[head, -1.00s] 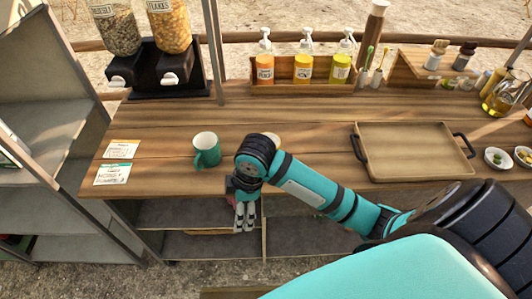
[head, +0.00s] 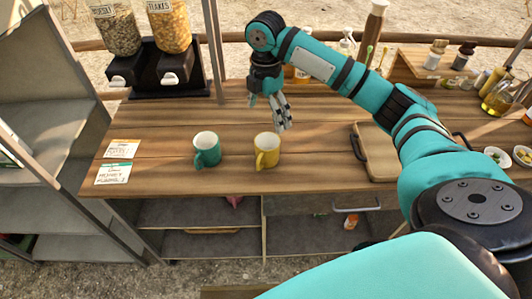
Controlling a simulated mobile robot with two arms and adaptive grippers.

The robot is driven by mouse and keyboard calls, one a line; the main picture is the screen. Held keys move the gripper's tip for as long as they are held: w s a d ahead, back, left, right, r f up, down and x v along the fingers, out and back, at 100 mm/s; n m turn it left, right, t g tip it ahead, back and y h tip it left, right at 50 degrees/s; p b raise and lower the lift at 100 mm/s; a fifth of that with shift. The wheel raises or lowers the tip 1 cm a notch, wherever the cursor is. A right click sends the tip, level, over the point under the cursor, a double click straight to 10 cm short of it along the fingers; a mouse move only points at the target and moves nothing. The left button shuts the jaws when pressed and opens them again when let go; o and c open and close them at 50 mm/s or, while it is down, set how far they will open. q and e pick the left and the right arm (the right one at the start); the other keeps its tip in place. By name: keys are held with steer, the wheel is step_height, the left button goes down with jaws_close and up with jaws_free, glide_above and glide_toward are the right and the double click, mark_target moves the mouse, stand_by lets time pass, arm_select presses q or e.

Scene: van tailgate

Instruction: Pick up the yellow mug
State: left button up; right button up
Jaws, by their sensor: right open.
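The yellow mug (head: 267,150) stands upright on the wooden counter, its handle toward the front left. A teal mug (head: 207,149) with a white inside stands to its left, a small gap apart. My right gripper (head: 281,119) is open and empty above the counter, just behind and above the yellow mug, fingers pointing down. It does not appear to touch the mug. My left gripper is not in view.
Two cards (head: 117,161) lie at the counter's left. Cereal dispensers (head: 152,62) stand at the back left. Counter around the mugs is clear.

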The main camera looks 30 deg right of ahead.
steer(key=p, duration=0.1)
glide_above(266, 149)
steer(key=s+a, duration=0.2)
steer(key=s, duration=0.1)
step_height(266, 149, down, 9)
steer(key=shift+s+d+r, duration=0.1)
steer(key=shift+d, duration=0.05)
steer(key=shift+f+p, duration=0.45)
steer(key=shift+f, duration=0.1)
step_height(266, 149, down, 4)
steer(key=shift+f+p, duration=0.15)
steer(key=shift+p, duration=0.35)
steer(key=shift+c, duration=0.4)
steer(key=c, duration=1.1)
